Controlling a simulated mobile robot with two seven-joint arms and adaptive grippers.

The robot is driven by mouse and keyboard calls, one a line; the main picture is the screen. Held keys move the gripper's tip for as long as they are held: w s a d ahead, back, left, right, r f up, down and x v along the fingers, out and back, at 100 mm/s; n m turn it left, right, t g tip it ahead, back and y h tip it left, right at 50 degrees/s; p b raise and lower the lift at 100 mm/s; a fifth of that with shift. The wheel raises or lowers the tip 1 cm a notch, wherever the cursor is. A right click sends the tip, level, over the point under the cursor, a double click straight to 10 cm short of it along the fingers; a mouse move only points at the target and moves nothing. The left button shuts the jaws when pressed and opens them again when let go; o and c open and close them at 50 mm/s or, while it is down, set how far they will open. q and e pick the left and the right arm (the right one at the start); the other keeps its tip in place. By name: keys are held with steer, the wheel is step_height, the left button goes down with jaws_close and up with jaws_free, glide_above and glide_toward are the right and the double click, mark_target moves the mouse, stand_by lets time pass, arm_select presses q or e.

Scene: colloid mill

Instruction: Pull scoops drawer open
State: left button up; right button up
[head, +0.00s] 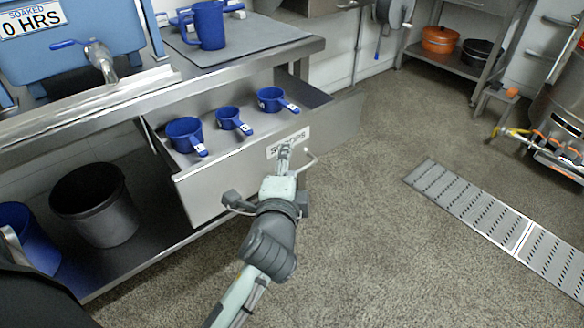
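The scoops drawer (222,190) stands pulled out from under the steel counter. Its front carries a white label reading SCOOPS (274,150), partly hidden by my gripper. My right gripper is out of view.
A blue jug (208,26) stands on the counter's grey mat. A black bucket (95,205) and a blue container (30,240) are on the lower shelf. A slotted metal floor grate (470,208) lies to the right. The floor in front of the drawer is clear.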

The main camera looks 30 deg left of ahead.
arm_select(q)
steer(key=shift+s+d+r, duration=0.15)
steer(key=shift+s+d, duration=0.05)
steer(key=shift+s, duration=0.3)
steer(key=shift+c, duration=1)
steer(key=shift+s+d+f, duration=0.2)
steer(key=shift+s+d, duration=0.15)
steer(key=shift+s, duration=0.25)
steer(key=shift+f, duration=0.1)
